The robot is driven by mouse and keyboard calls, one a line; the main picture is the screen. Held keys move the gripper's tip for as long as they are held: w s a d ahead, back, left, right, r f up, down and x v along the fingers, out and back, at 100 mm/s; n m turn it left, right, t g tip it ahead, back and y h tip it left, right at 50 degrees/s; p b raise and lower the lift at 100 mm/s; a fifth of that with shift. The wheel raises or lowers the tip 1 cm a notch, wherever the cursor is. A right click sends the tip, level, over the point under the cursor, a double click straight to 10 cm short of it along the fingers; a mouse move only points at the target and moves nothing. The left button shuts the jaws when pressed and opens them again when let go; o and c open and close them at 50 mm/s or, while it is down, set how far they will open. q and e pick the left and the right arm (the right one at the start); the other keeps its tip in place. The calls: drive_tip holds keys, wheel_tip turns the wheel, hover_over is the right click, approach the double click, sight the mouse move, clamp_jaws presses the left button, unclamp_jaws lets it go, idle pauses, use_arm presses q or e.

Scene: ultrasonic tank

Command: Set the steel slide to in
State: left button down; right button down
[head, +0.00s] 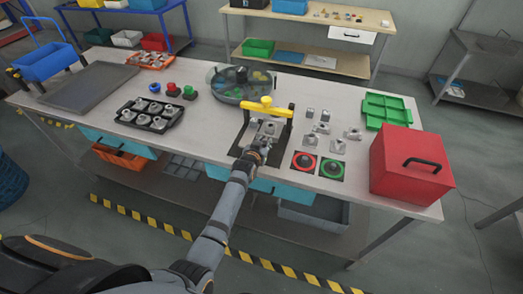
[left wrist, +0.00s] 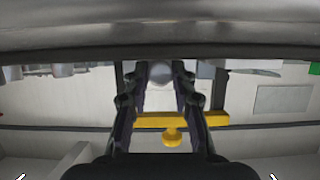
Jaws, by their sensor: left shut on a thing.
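The steel slide (head: 268,129) sits on a dark base plate on the workbench, below a yellow arch (head: 282,110) with a yellow knob on top. My left gripper (head: 256,149) reaches in from the front and meets the near end of the slide. In the left wrist view, my left gripper (left wrist: 160,75) has its two dark fingers on either side of a round grey knob (left wrist: 160,71), shut on it. The yellow arch (left wrist: 180,119) shows beyond the fingers. The gripper covers the slide's near end in the head view. My right gripper is not in view.
A round grey tank (head: 226,88) stands behind left. A black tray (head: 146,121) lies left.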

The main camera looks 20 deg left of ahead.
use_arm(q)
drive_tip(key=shift+r, duration=0.15)
drive_tip(key=c, duration=1.6)
unclamp_jaws()
drive_tip(key=o, duration=0.5)
drive_tip(key=shift+w, duration=0.15)
drive_tip(key=v, duration=1.2)
